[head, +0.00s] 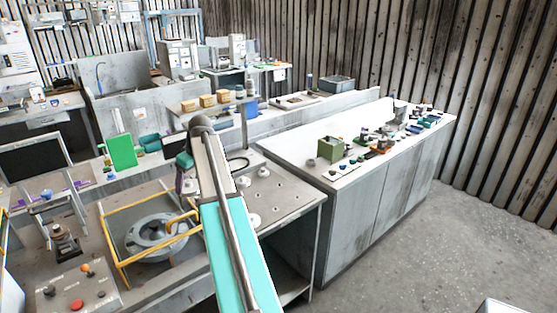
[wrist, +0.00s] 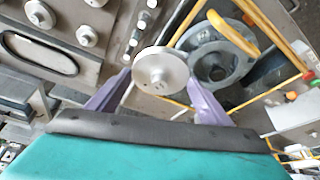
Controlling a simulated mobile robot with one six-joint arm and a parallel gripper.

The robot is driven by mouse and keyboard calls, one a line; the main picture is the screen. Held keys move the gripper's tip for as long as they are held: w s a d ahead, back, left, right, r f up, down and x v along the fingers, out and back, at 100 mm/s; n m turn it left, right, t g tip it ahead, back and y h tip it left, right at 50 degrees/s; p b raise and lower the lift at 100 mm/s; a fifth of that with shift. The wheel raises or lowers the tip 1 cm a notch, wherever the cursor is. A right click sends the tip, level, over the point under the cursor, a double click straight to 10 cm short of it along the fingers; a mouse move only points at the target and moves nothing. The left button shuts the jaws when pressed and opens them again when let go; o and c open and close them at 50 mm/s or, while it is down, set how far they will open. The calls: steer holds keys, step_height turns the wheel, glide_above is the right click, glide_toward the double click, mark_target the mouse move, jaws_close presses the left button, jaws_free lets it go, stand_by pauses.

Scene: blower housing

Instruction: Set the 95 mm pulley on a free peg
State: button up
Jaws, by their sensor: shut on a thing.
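In the wrist view a silver round pulley (wrist: 160,72) sits between the purple fingers of my gripper (wrist: 160,84), which is shut on it. Its flat face with a small centre hub shows; its size mark is too small to read. In the head view my gripper (head: 183,174) hangs between the yellow-framed blower housing (head: 150,240) and the grey peg plate (head: 290,200); the held pulley cannot be made out there. The plate carries pale discs (head: 253,220) and several small dark spots. Similar discs (wrist: 88,34) show at the upper left of the wrist view.
The yellow frame (head: 120,262) stands around the housing, and its bars pass close to my gripper at the right of the wrist view. A control box (head: 78,290) is at the front left. A long white counter (head: 300,150) with small parts stands right of the plate.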

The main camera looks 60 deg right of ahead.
steer(key=s+d+r+m+h+p, duration=0.1)
steer(key=s+d+m+p, duration=0.3)
steer(key=s+d, duration=1.8)
steer(key=d, duration=0.3)
steer(key=shift+m+h+p, duration=0.3)
steer(key=shift+h+p, duration=0.05)
steer(key=shift+h, duration=0.05)
steer(key=shift+w+f, duration=0.1)
steer(key=shift+f+b, duration=2.9)
steer(key=shift+f, duration=4.3)
steer(key=shift+f+b, duration=0.45)
steer(key=shift+f, duration=0.4)
steer(key=shift+w+f+b, duration=0.1)
steer(key=shift+f+b, duration=0.9)
steer(key=shift+f, duration=0.15)
steer(key=o, duration=1.2)
